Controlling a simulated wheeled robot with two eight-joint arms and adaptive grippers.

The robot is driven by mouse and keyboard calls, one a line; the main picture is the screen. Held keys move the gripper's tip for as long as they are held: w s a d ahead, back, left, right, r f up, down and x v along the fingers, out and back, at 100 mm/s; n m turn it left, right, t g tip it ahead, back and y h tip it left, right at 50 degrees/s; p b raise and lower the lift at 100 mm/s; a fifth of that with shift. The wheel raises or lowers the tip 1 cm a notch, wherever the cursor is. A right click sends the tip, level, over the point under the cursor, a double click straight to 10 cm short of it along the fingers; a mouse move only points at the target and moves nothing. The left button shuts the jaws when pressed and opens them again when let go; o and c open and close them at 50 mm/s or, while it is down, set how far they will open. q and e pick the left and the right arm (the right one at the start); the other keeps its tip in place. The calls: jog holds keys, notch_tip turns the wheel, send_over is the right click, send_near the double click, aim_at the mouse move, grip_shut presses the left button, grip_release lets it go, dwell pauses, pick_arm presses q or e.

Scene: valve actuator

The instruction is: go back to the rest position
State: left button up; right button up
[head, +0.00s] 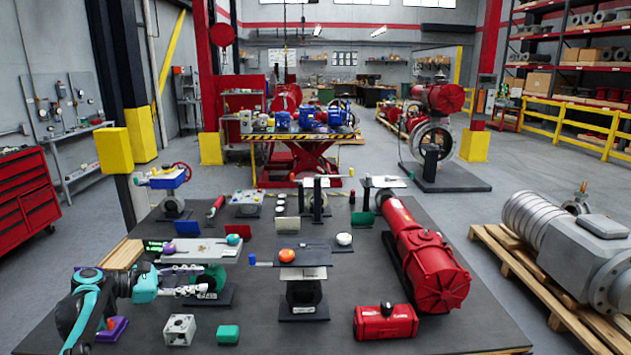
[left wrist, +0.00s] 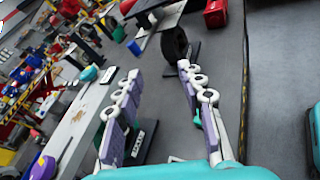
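My left gripper (head: 188,279) reaches in from the left over the dark table in the head view. Its two white fingers are apart with nothing between them, as the left wrist view (left wrist: 162,108) also shows. It hangs close to a small stand with a green part (head: 213,278), which is partly hidden behind the fingers. My right gripper is in neither view.
The dark table (head: 260,338) holds a red actuator (head: 425,255), a red box (head: 386,322), a silver block (head: 179,329), a green block (head: 228,334) and a pedestal (head: 304,295). Bare tabletop lies around the front blocks. A grey actuator (head: 570,235) rests on a pallet at right.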

pick_arm(q)
jog(key=s+d+f+m+g+y, duration=0.15)
jog(key=s+d+m+y, duration=0.6)
jog(key=s+d, duration=0.8)
jog(key=s+f+m+y, duration=0.2)
jog(key=s+f+m, duration=0.2)
jog(key=s+m, duration=0.3)
jog(key=s+a+f+m+y, duration=0.1)
jog(key=s+f+m, duration=0.3)
jog(key=s, duration=0.8)
jog(key=m+y, duration=0.1)
jog(key=m, duration=0.1)
jog(key=shift+f+m+t+y, duration=0.35)
jog(key=shift+f, duration=0.05)
